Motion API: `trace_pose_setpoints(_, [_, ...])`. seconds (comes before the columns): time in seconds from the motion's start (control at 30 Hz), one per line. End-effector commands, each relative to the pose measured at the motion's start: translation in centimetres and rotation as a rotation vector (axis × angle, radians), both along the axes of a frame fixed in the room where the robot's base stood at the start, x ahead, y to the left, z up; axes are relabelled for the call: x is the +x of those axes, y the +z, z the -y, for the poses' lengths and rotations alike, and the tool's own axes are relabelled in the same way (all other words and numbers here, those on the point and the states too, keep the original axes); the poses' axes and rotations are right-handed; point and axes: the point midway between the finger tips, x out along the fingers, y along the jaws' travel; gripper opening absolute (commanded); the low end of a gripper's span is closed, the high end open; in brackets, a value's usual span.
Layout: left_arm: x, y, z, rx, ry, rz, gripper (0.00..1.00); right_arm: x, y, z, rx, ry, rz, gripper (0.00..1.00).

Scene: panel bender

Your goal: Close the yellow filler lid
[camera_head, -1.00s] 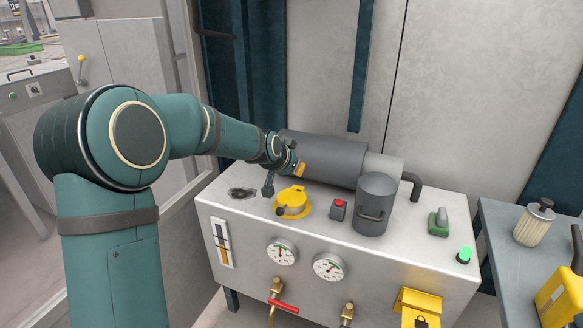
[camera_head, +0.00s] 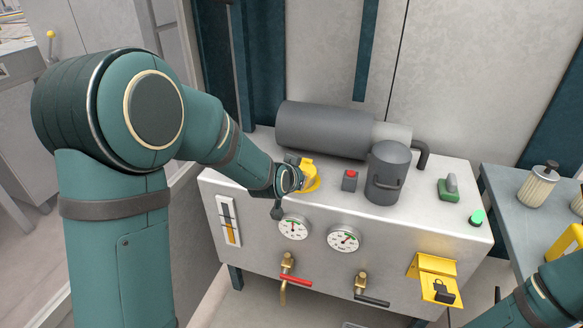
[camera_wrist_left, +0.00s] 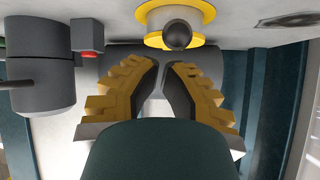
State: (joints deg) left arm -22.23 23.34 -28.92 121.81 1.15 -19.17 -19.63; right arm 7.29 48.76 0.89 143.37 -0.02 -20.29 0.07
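The yellow filler lid (camera_head: 309,172) is on top of the grey metal cabinet, partly hidden behind my left gripper in the head view. A yellow part stands up above the round yellow base, but the lid's exact angle is hard to tell. In the left wrist view, the yellow filler (camera_wrist_left: 150,18) shows at the top edge with a dark ball knob (camera_wrist_left: 178,36) in front of it. My left gripper (camera_wrist_left: 160,66) has its fingertips almost together with nothing between them, just short of the knob in that picture. My right gripper is out of view.
A red button box (camera_head: 350,180) and a dark canister (camera_head: 387,175) stand right of the filler. A large grey cylinder (camera_head: 322,130) lies behind. Gauges (camera_head: 344,238) and valves are on the cabinet front. A side table (camera_head: 510,215) is at the right.

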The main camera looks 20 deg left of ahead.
Motion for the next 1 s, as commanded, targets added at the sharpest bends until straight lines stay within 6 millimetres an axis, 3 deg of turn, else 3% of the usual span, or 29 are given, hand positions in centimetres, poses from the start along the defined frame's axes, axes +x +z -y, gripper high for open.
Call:
trace_pose_setpoints(0.4, [-0.3,-1.6,0.5,0.001,-0.001,0.0,0.0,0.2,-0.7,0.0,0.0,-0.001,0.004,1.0])
trace_pose_setpoints(0.83, [-0.4,-1.6,0.5,0.0,0.0,-0.003,0.0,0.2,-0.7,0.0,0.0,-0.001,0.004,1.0])
trace_pose_setpoints(1.0, [-0.1,-0.6,0.3,0.0,0.0,-0.001,0.0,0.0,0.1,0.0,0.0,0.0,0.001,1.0])
